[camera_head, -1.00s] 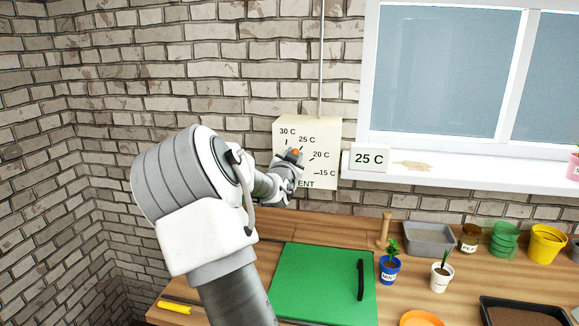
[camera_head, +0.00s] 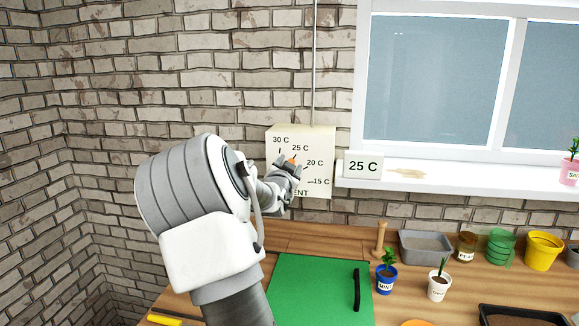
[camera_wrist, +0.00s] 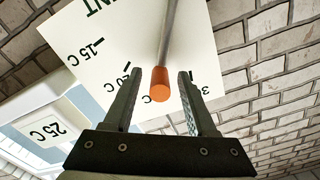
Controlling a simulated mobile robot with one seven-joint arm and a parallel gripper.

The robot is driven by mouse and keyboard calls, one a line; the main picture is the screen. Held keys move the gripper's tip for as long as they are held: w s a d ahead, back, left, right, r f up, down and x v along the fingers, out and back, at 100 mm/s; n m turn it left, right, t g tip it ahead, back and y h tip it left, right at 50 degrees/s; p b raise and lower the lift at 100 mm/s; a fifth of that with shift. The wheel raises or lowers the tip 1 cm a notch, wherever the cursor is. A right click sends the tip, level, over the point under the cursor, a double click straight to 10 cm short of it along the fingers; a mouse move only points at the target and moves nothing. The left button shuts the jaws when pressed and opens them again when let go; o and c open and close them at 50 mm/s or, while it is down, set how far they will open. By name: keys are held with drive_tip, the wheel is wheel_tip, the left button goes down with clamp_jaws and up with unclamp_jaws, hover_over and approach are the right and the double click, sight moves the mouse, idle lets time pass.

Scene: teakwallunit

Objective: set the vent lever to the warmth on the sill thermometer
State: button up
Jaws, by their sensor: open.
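The vent box (camera_head: 325,150) is a cream panel on the brick wall, with a dial marked 15 C, 20 C, 25 C and 30 C. Its lever is a grey rod with an orange tip (camera_wrist: 160,84). In the head view, the orange tip (camera_head: 291,161) shows just below the 25 C mark. In the wrist view, the tip lies between the 20 and 30 marks; the 25 mark is hidden. My gripper (camera_wrist: 157,76) is open, with one finger on each side of the lever and visible gaps. The sill thermometer (camera_head: 363,167) is a white sign reading 25 C, also in the wrist view (camera_wrist: 44,129).
A thin rod (camera_head: 314,60) runs up the wall above the box. Below is a wooden bench with a green mat (camera_head: 315,290), a wooden peg (camera_head: 380,238), a blue mint pot (camera_head: 386,279), a white pot (camera_head: 438,286) and a grey tray (camera_head: 426,246).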

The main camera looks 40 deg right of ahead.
drive_tip(key=v, duration=1.7)
drive_tip(key=shift+s+p, duration=0.2)
drive_tip(key=shift+p, duration=0.15)
drive_tip(key=shift+a, duration=0.2)
